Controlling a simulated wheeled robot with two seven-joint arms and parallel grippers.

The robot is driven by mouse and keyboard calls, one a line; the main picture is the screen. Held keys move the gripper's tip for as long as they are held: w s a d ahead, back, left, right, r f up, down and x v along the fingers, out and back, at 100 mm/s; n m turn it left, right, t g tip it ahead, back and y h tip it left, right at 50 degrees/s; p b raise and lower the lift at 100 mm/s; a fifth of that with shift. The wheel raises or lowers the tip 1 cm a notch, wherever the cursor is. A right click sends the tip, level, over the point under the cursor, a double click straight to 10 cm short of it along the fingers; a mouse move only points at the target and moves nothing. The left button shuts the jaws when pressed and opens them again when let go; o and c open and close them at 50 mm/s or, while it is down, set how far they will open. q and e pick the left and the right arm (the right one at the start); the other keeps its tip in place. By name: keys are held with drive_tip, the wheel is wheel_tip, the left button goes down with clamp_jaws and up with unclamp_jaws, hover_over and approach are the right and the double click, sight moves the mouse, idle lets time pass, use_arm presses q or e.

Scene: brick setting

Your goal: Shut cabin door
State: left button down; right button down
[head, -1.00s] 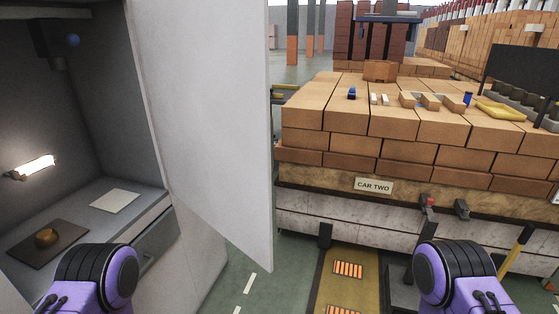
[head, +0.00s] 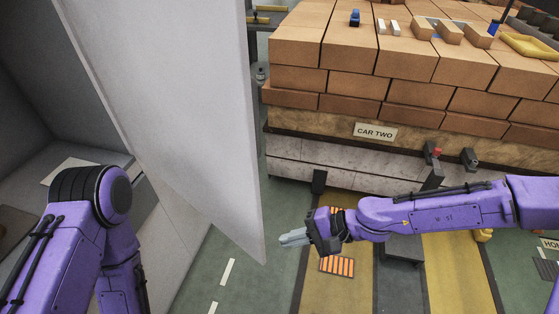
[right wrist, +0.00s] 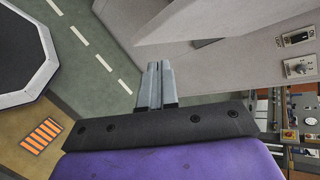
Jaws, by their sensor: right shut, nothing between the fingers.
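The cabin door (head: 175,110) is a tall pale grey panel standing open, its free lower corner pointing toward the middle of the head view. The cabin (head: 45,130) is the dark grey space to the left of it. My right gripper (head: 284,240) is shut and empty, just right of the door's lower free corner and seemingly apart from it. In the right wrist view its closed fingers (right wrist: 155,80) point toward a pale panel edge (right wrist: 175,25), probably the door. My left arm is at the lower left; its gripper is out of view.
A brick-loaded car marked CAR TWO (head: 375,132) stands behind my right arm. Small blocks and a yellow tray (head: 530,45) lie on its bricks. Green floor with white dashes (head: 226,272) is clear below the door. A panel with switches (right wrist: 298,66) shows in the right wrist view.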

drive_tip(key=w+d+r+n+g+y, duration=0.1)
drive_tip(key=d+r+n+y, duration=0.3)
drive_tip(key=r, duration=0.9)
drive_tip(key=w+d+r+n+g+y, duration=0.15)
drive_tip(key=d+r+n, duration=0.35)
drive_tip(key=r, duration=0.8)
drive_tip(key=s+a+m+p, duration=0.1)
drive_tip(key=s+a+p, duration=0.2)
drive_tip(key=a, duration=0.9)
drive_tip(key=shift+s+t+p, duration=0.35)
drive_tip(key=shift+s+p, duration=0.05)
drive_tip(key=shift+p, duration=0.3)
drive_tip(key=shift+f+y, duration=0.1)
drive_tip(key=shift+y, duration=0.15)
